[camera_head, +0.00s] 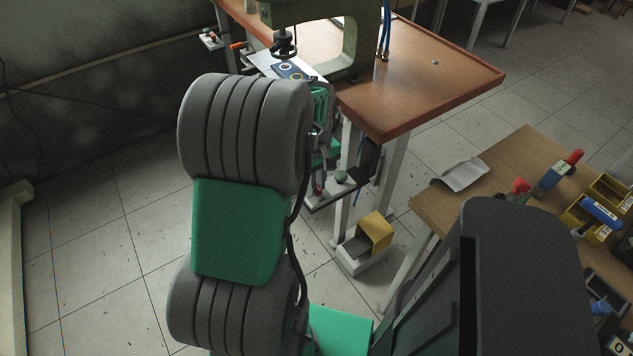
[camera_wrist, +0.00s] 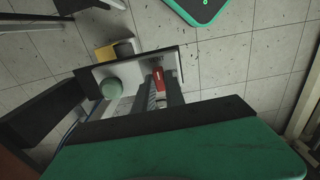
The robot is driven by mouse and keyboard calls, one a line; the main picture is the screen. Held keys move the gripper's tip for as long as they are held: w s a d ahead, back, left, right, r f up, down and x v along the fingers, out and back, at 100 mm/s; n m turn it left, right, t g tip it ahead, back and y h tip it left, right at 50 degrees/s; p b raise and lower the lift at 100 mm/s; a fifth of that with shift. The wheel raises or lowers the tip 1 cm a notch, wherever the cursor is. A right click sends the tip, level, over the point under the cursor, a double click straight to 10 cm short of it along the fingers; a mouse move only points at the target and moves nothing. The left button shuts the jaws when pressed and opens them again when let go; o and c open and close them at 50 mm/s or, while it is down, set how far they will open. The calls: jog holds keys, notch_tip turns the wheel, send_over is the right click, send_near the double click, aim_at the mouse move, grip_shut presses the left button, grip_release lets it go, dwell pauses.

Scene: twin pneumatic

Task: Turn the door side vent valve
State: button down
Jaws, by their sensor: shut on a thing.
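A small red valve handle (camera_wrist: 158,79) sits on a pale bracket plate (camera_wrist: 138,68) below the table edge. In the wrist view my gripper (camera_wrist: 159,88) has its two dark fingers on either side of the red handle, shut on it. In the head view the handle (camera_head: 317,188) is a small red spot on the plate (camera_head: 325,196), just under my gripper (camera_head: 319,180), which my arm partly hides. A green ball knob (camera_wrist: 112,89) stands on the same plate beside the handle. I cannot tell the handle's exact angle.
A press stands on the wooden table (camera_head: 440,75) above the plate. A yellow pedal housing (camera_head: 375,232) is on the floor below. A second bench (camera_head: 500,180) with tools and yellow bins is at right. Another red-handled fitting (camera_head: 210,38) is at the table's far left.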

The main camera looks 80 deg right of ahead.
jog(key=c, duration=1.4)
grip_release()
notch_tip(320, 180, up, 8)
jog(key=shift+f, duration=0.1)
